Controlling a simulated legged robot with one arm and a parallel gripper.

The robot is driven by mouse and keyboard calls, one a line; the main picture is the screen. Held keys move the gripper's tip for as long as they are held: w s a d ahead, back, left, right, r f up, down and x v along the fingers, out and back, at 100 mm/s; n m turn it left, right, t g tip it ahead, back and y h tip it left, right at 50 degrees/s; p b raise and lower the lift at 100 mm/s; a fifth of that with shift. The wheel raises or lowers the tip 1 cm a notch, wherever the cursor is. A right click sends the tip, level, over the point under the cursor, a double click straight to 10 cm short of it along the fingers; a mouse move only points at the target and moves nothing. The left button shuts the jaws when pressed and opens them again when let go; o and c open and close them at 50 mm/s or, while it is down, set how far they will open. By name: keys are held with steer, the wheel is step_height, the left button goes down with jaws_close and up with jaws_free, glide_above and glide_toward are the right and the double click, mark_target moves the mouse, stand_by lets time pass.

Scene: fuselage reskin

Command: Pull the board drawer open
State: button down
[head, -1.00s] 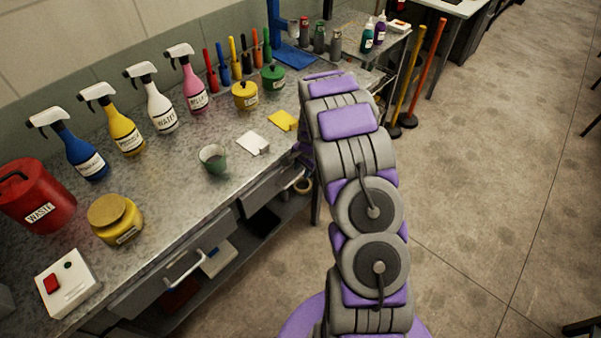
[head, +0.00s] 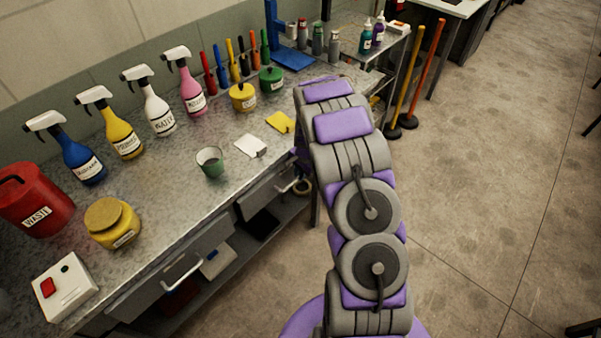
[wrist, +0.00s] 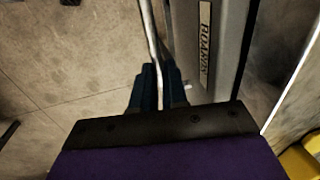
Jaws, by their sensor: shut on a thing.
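In the wrist view, my gripper (wrist: 158,75) is shut on a thin metal bar handle (wrist: 151,35), with its two dark blue fingers on either side of the bar. The handle runs along the grey front of the board drawer (wrist: 228,35), which carries a label plate (wrist: 204,45) reading "BOARDS". I cannot tell how far the drawer stands out from the bench. In the head view, my arm hides the gripper and the handle it holds; a grey drawer front (head: 268,190) shows under the bench edge, left of my arm.
The workbench (head: 150,235) holds spray bottles, a green cup (head: 210,162), white and yellow cloths, and a red waste can (head: 35,200). Another drawer handle (head: 183,272) is at lower left. A shelf lies beneath. The floor (head: 490,200) right of my arm is clear.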

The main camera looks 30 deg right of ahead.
steer(key=shift+a, duration=0.45)
steer(key=shift+s, duration=0.1)
